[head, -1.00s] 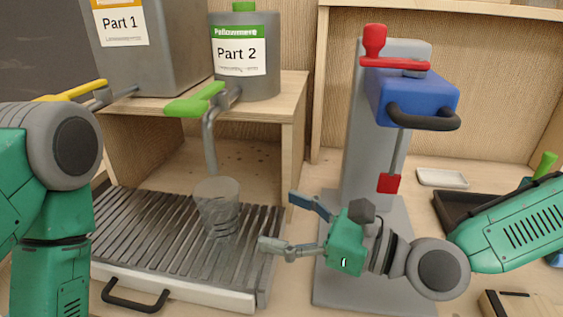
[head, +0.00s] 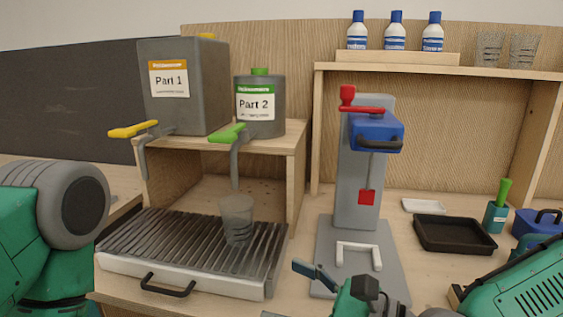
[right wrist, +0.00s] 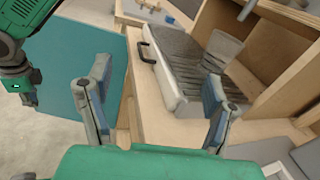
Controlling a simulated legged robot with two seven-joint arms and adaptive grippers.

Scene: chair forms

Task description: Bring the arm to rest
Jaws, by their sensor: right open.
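My right gripper (head: 293,292) is low in the head view, in front of the grey press stand's base. In the right wrist view its two fingers (right wrist: 158,80) are spread wide with nothing between them. A clear cup (head: 237,219) stands upright on the slatted drip tray (head: 130,262) under the green tap, apart from my right gripper. The cup also shows in the right wrist view (right wrist: 222,52), beyond the right finger. The body of my left gripper (right wrist: 20,92) shows at the left edge of the right wrist view; its fingers cannot be made out.
The grey press stand (head: 362,190) with a blue head is right of the tray. The Part 1 (head: 190,105) and Part 2 (head: 265,120) containers sit on a wooden shelf. A black tray (head: 454,234) lies at the right. Bottles and glasses stand on the upper shelf.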

